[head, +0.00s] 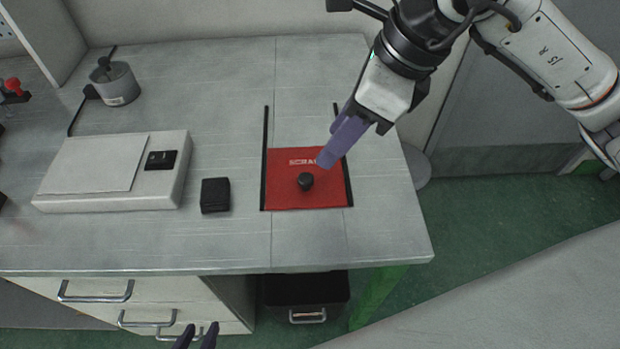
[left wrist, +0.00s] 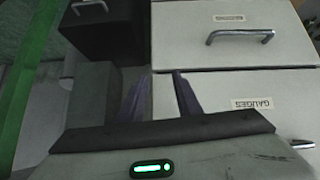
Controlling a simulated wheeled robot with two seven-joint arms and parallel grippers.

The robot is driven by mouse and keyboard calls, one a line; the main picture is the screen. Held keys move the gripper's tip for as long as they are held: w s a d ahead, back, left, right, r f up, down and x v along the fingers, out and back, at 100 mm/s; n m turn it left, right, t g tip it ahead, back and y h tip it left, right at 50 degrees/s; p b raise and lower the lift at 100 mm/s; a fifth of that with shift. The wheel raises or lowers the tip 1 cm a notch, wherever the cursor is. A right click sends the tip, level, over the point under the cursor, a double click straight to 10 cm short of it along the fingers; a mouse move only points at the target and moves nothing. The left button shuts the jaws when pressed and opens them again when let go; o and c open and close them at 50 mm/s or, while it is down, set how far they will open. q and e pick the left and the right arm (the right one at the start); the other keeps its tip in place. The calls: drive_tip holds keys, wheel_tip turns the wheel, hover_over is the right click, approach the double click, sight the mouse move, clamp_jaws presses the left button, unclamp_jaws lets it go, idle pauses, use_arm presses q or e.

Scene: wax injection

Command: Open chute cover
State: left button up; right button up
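The red chute cover (head: 283,193) lies flat in the tabletop between two black rails, at their front end. White lettering, partly hidden, runs along its back edge. A black knob (head: 306,181) stands on it. My right gripper (head: 326,160) reaches down from the upper right, its purple fingers over the cover's back right part and apart from the knob. The fingers overlap in this view, so their gap is hidden. My left gripper (head: 197,335) is low in front of the drawers, empty, with its fingers apart; the left wrist view shows them too (left wrist: 160,78).
A black block (head: 215,195) stands left of the cover, with a pale flat device (head: 110,172) beyond it. A grey pot (head: 117,84) is at the back left. Behind the cover, the tabletop between the rails is clear. A black bin (head: 306,291) is below the table.

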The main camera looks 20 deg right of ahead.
sight(307, 177)
drive_tip(key=x, duration=1)
drive_tip(key=shift+a+f, duration=0.1)
drive_tip(key=shift+f, duration=0.2)
drive_tip(key=shift+c, duration=0.2)
clamp_jaws()
drive_tip(key=shift+w, duration=0.1)
